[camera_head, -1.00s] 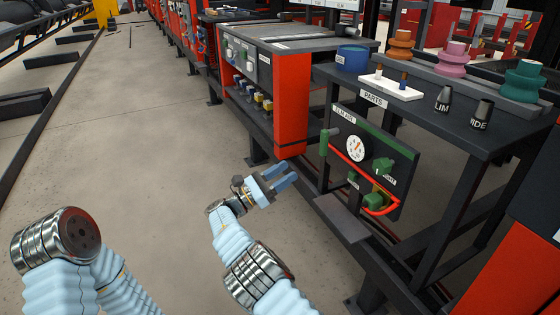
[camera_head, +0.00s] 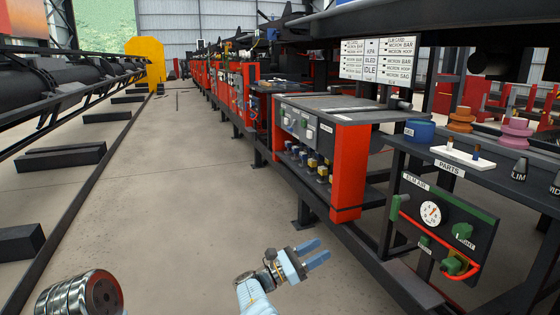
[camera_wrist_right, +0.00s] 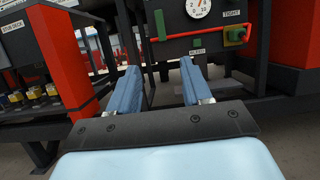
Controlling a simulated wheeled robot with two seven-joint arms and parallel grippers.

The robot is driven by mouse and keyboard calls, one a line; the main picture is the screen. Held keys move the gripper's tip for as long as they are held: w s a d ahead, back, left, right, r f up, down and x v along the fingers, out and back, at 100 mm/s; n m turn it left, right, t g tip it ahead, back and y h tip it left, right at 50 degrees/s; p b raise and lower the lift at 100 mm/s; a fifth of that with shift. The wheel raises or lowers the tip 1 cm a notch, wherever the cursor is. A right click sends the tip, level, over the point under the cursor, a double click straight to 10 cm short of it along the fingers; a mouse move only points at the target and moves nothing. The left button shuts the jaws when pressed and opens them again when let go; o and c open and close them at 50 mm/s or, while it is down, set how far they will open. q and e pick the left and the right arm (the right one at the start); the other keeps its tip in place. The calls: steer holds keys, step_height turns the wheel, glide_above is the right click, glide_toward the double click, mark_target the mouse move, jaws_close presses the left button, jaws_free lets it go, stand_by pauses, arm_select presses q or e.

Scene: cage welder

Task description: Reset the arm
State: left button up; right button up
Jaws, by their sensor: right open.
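My right gripper (camera_head: 312,254) is open and empty in the head view, low over the floor, left of the gauge panel (camera_head: 446,226) and apart from it. In the right wrist view its two blue fingers (camera_wrist_right: 158,88) are spread with nothing between them. They point toward the machine, below the gauge and the green valve. In the head view, a metal joint of my left arm (camera_head: 80,294) shows at the bottom left. My left gripper is not in view.
A red-ended cabinet (camera_head: 350,172) stands beyond my right gripper. A dark parts shelf (camera_head: 492,180) holds coloured spools and a white block (camera_head: 462,158). A low dark beam (camera_head: 410,282) juts out below the gauge panel. The floor (camera_head: 190,200) to the left is clear.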

steer(key=s+d+f+m+g+y+p, duration=0.1)
steer(key=s+d+f+g+y, duration=0.25)
steer(key=d+f, duration=0.65)
steer(key=s+d+f+m+g+y+p, duration=0.1)
steer(key=s+d+f+g+y+p, duration=0.25)
steer(key=f, duration=0.95)
steer(key=s+a+f+m+g+y+p, duration=0.1)
steer(key=s+a+f+m+g+y, duration=0.1)
steer(key=s+f+m+y, duration=0.5)
steer(key=s+a+f+m+g+y, duration=0.1)
steer(key=s+f+y, duration=0.25)
steer(key=s, duration=0.75)
steer(key=s+a+r+m+t+y+p, duration=0.3)
steer(key=s+a+r+m+y, duration=0.4)
steer(key=s+m, duration=0.5)
steer(key=shift+a+r+m, duration=0.6)
steer(key=shift+a+m, duration=0.25)
steer(key=shift+m, duration=0.05)
